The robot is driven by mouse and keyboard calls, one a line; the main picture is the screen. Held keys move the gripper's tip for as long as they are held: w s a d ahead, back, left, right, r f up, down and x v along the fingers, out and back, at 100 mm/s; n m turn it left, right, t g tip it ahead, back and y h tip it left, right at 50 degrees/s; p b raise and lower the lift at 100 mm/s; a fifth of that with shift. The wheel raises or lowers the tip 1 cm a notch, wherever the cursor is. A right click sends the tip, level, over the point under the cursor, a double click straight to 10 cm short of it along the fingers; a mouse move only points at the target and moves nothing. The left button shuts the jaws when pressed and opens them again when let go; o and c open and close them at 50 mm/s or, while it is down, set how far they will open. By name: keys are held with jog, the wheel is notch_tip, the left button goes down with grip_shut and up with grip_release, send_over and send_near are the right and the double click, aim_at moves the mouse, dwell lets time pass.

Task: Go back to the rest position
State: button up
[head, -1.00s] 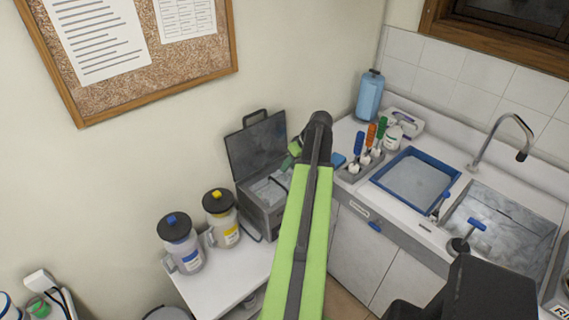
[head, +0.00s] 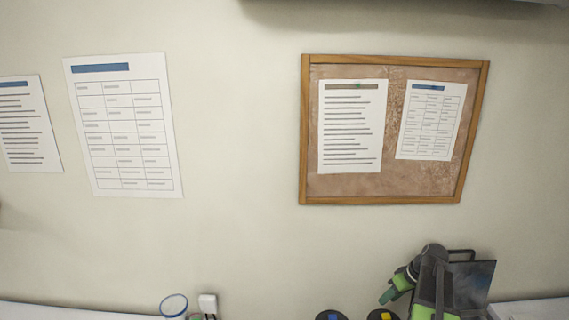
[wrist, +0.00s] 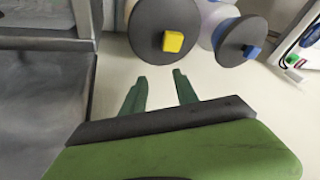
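My gripper (wrist: 158,90) points down in the wrist view, its two dark green fingers apart with only a pale surface visible between them. It is open and empty. In the head view my gripper (head: 388,297) shows low on the right, at the end of my green and black arm. In the wrist view the case (wrist: 60,44) fills the left side.
A jug lid with a yellow knob (wrist: 156,28) and one with a blue knob (wrist: 240,42) lie just beyond my fingers in the wrist view. The wall holds a framed corkboard (head: 395,185) and paper sheets (head: 122,125). A white charger-like block (head: 208,303) shows at the bottom edge.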

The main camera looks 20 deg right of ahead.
jog(key=w+a+f+n+g, duration=0.1)
jog(key=w+a+n, duration=0.15)
jog(key=a, duration=1.05)
jog(key=w+a+f+n+g, duration=0.1)
jog(key=w+a, duration=0.3)
jog(key=a, duration=1)
jog(key=s+a+m+g+h, duration=0.1)
jog(key=s+a+m, duration=0.1)
jog(key=a, duration=0.4)
jog(key=s+a+f+m+g+h+b, duration=0.1)
jog(key=s+a+m, duration=0.1)
jog(key=s+a, duration=0.2)
jog(key=a, duration=0.3)
jog(key=shift+s+f+h, duration=0.3)
jog(key=shift+s, duration=0.05)
jog(key=shift+m, duration=0.25)
